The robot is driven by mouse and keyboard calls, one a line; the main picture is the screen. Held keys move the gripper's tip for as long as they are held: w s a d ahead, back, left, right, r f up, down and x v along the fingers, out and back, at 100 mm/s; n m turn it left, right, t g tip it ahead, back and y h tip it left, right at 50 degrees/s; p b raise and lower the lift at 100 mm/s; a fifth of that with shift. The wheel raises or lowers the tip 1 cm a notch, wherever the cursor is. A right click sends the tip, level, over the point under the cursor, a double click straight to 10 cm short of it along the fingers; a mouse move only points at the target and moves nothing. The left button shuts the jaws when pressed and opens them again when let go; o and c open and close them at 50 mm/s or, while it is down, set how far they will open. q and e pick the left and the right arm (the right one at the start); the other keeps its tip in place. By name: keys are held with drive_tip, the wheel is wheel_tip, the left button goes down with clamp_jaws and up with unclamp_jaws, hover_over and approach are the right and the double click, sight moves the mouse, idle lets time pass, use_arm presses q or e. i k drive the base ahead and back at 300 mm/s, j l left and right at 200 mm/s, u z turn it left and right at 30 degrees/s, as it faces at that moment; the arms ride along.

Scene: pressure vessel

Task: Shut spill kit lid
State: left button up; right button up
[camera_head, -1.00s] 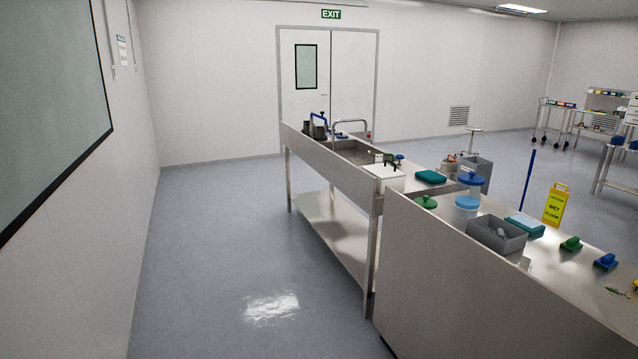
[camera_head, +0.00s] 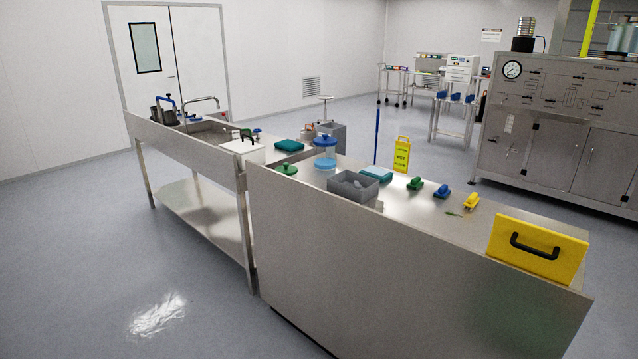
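A yellow panel with a black handle (camera_head: 538,248) stands at the near right end of the steel counter. It looks like the spill kit's raised lid, seen from its outer face. The body of the kit behind or below it is hidden from this side. Neither of my grippers shows in the head view.
The steel counter (camera_head: 330,260) stands between me and its working side, its back panel facing me. A grey bin (camera_head: 355,186), green, blue and yellow brushes and a blue-lidded tub (camera_head: 325,150) stand on it. A sink bench (camera_head: 195,145) adjoins at left. Open floor (camera_head: 80,280) lies at the left.

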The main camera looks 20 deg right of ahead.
sight(529, 258)
drive_tip(key=z, duration=2)
